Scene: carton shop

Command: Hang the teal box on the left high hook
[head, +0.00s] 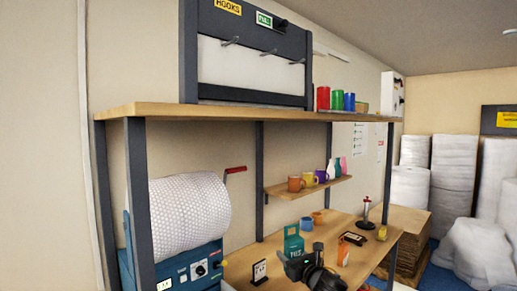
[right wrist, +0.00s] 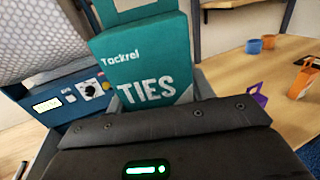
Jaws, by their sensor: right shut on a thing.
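The teal box (head: 293,244), marked TIES, stands upright above the workbench in the head view. It fills the upper middle of the right wrist view (right wrist: 145,60), with a lighter opening near its top. My right gripper (head: 296,262) is shut on the box's lower part; its fingertips are mostly hidden. The left high hook (head: 231,41) sticks out from the board above the top shelf, well above and left of the box, and is empty. My left gripper is not in view.
Two more empty hooks (head: 269,52) (head: 297,62) are on the board. The wooden top shelf (head: 240,112) lies between box and hooks in height. A bubble-wrap roll (head: 190,212) stands left. Mugs line the middle shelf (head: 325,187).

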